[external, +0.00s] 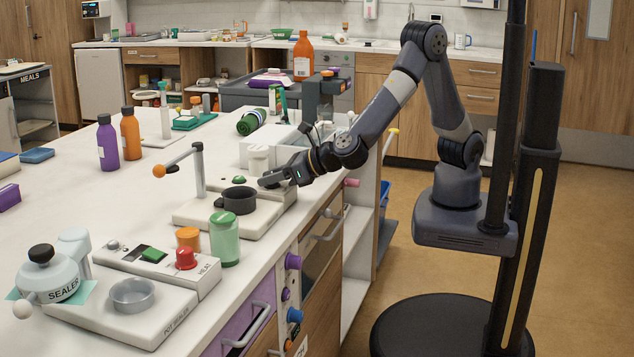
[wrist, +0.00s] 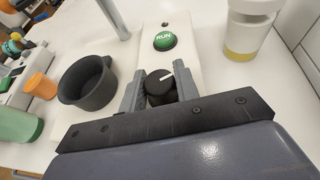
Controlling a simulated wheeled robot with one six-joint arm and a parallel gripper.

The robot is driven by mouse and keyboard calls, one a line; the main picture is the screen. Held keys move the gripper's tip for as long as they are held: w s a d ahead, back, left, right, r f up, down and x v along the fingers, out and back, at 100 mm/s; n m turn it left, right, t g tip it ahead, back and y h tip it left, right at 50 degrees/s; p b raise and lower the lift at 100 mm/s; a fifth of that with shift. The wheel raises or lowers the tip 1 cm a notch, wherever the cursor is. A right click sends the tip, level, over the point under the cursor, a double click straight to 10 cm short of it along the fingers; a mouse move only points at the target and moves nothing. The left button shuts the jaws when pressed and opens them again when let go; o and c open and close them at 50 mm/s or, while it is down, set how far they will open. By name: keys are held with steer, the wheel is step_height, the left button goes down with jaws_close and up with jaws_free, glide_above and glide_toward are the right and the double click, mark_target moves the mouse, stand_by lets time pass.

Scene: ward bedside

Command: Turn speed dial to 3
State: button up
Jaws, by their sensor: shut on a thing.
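The speed dial (wrist: 159,84) is a small black knob with a white pointer line, on the white stirrer base in the wrist view. The pointer is directed up and to the right; no scale numbers are readable. My gripper (wrist: 160,92) is shut on the dial, one grey finger on each side of it. In the external view my gripper (external: 272,182) is low at the right end of the base (external: 190,215), and the dial is hidden there. A green RUN button (wrist: 165,40) sits beyond the dial.
A black pot (wrist: 87,83) stands left of the dial, with a post and orange-tipped arm (external: 180,162) above the base. A white container (wrist: 249,30) stands to the right. A green jar (external: 224,238) and orange jar (external: 188,238) stand in front.

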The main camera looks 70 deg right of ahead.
steer(key=shift+a+r+m+h+p, duration=0.1)
steer(key=shift+r+m+h+p, duration=0.1)
steer(key=shift+m+h+p, duration=0.6)
steer(key=shift+f+m+h+p, duration=0.15)
steer(key=shift+m+h+p, duration=0.7)
steer(key=shift+m+h, duration=0.75)
steer(key=o, duration=1)
steer(key=shift+s, duration=0.1)
steer(key=v, duration=1)
steer(key=shift+s+a+r+b, duration=0.1)
steer(key=shift+s+r+b, duration=0.15)
steer(key=shift+b, duration=0.1)
steer(key=shift+w, duration=0.1)
